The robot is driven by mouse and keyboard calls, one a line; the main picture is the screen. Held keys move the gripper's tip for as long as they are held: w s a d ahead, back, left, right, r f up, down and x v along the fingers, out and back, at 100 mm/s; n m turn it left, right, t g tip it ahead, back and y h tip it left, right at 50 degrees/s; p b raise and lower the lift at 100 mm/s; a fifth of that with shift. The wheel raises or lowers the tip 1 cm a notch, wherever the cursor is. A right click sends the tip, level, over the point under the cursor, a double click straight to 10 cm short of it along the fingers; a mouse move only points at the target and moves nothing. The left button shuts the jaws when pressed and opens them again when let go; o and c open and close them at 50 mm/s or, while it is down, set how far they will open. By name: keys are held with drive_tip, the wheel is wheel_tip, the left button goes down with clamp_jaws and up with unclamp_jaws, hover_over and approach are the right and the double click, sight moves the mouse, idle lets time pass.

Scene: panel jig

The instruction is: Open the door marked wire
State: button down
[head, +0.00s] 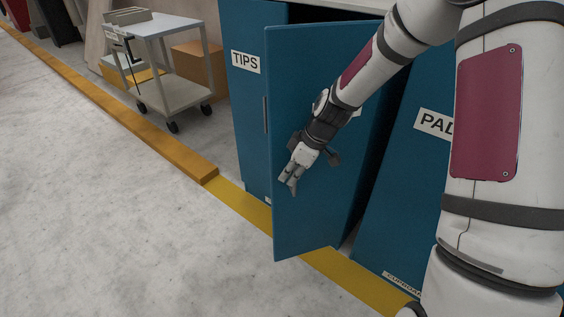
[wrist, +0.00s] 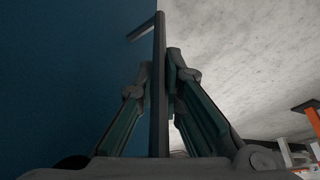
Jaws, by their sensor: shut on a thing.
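A blue cabinet door (head: 312,225) stands swung open between the doors labelled TIPS and PAD-something. Its own label is almost wholly covered by my arm, so I cannot read it; only a white corner shows. My gripper (head: 289,183) is in front of this door, near its free edge. In the wrist view a grey bar handle (wrist: 159,100) runs upright between my two fingers, with the blue door face (wrist: 60,70) to the left. My gripper (wrist: 161,75) is shut on this handle. In the head view the handle is hidden by the gripper.
The TIPS door (head: 245,110) on the left and the PAD door (head: 400,210) on the right are shut. A grey cart (head: 178,95) stands further left. A yellow floor line (head: 335,268) and an orange kerb (head: 150,135) run past. The pale floor (head: 120,230) in front is clear.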

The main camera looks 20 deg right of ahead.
drive_tip(key=s+d+n+g+p, duration=0.2)
drive_tip(key=s+d+n+p, duration=0.3)
drive_tip(key=s, duration=0.5)
drive_tip(key=shift+s+y, duration=0.25)
drive_tip(key=shift+y, duration=0.15)
drive_tip(key=c, duration=1.7)
unclamp_jaws()
drive_tip(key=shift+d, duration=0.1)
drive_tip(key=v, duration=1.2)
